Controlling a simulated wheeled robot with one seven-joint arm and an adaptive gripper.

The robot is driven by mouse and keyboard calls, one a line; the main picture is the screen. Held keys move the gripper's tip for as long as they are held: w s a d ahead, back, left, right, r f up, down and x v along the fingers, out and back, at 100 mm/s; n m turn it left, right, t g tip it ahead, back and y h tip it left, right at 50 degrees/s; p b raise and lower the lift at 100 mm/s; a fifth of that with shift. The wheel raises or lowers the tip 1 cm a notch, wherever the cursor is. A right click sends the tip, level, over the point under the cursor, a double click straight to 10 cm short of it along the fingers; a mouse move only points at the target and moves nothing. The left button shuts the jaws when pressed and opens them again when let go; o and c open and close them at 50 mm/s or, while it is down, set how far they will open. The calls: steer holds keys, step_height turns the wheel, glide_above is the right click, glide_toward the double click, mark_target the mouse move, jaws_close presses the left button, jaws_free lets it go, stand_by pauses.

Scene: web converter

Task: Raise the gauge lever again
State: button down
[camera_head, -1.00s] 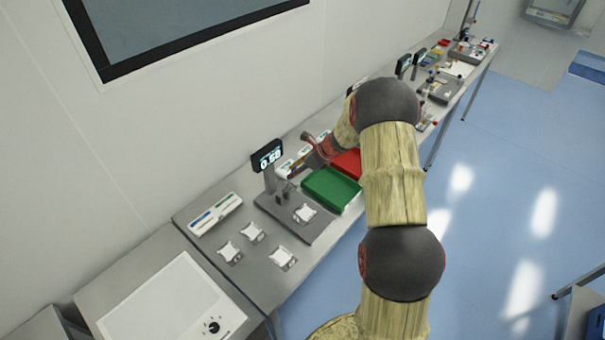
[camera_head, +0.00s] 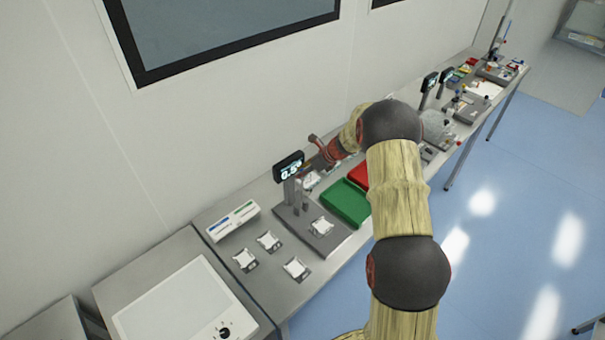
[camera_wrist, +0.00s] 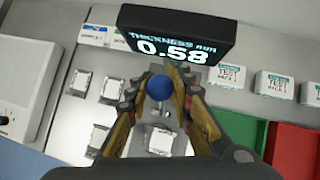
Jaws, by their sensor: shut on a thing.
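The thickness gauge has a black display (camera_head: 289,168) on a grey stand and base (camera_head: 308,231). In the wrist view the display (camera_wrist: 180,38) reads 0.58. The gauge lever's blue ball knob (camera_wrist: 159,88) sits between my fingertips, just below the display. My gripper (camera_wrist: 158,92) is shut on the lever at this knob. In the head view my gripper (camera_head: 318,150) is beside the display, on its right. A white sample (camera_head: 321,226) lies on the gauge base and also shows beyond the fingers in the wrist view (camera_wrist: 161,141). The lever's arm is mostly hidden.
Green tray (camera_head: 345,203) and red tray (camera_head: 358,175) stand just right of the gauge. Several white samples (camera_head: 269,241) lie in front of it at left. Test-piece boxes (camera_wrist: 275,85) stand right of the display. A label holder (camera_head: 233,221) is left.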

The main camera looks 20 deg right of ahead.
steer(key=shift+w+d+r, duration=0.15)
steer(key=shift+w+r, duration=0.1)
steer(key=shift+r, duration=0.15)
steer(key=c, duration=2)
jaws_free()
steer(key=o, duration=0.4)
steer(key=shift+s+f, duration=0.2)
steer(key=shift+o, duration=0.2)
steer(key=v, duration=1.2)
